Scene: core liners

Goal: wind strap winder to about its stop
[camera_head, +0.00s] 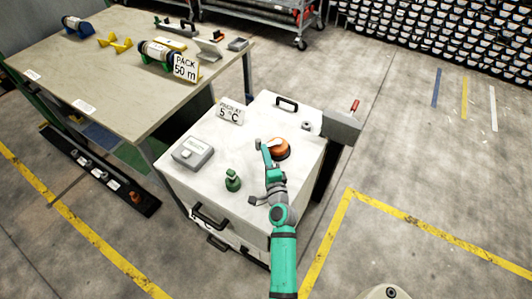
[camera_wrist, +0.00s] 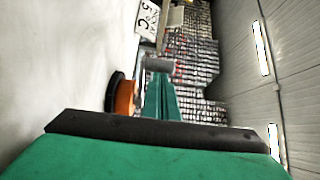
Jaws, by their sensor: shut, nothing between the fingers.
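An orange round knob (camera_head: 279,149) with a dark base sits on top of the white chest (camera_head: 258,182). A grey box with a red-tipped lever (camera_head: 342,126) is at the chest's right edge. No label shows which of these is the strap winder. My gripper (camera_head: 265,150) is shut and empty, just left of the orange knob in the head view. In the wrist view, my gripper (camera_wrist: 161,82) has its fingers together, and the orange knob (camera_wrist: 124,97) with its black disc is close on their left. I cannot tell whether they touch.
A bench (camera_head: 110,75) with blue-ended cylinders stands at the left. The floor at right is clear.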

